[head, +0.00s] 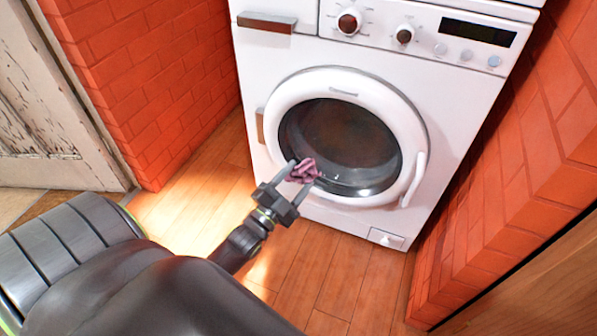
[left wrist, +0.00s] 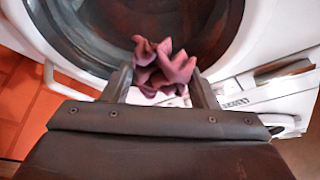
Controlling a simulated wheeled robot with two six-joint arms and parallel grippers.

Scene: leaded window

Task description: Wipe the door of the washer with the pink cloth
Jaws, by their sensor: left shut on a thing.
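The white washer (head: 245,80) stands ahead, with its round door (head: 292,100) shut; the door has a white ring, a dark glass window and a handle on its right side. My left gripper (head: 302,175) is shut on the crumpled pink cloth (head: 304,170) in front of the lower left part of the door. In the left wrist view the cloth (left wrist: 163,68) bunches between the two fingers, with the door glass (left wrist: 95,35) behind it. I cannot tell whether the cloth touches the door. My right gripper is not in view.
Orange-red brick walls stand close on the left (head: 150,80) and right (head: 500,190) of the washer. A weathered white door (head: 50,120) is at far left. The wooden floor (head: 320,270) before the washer is clear. Knobs and a dark display (head: 478,33) top the washer front.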

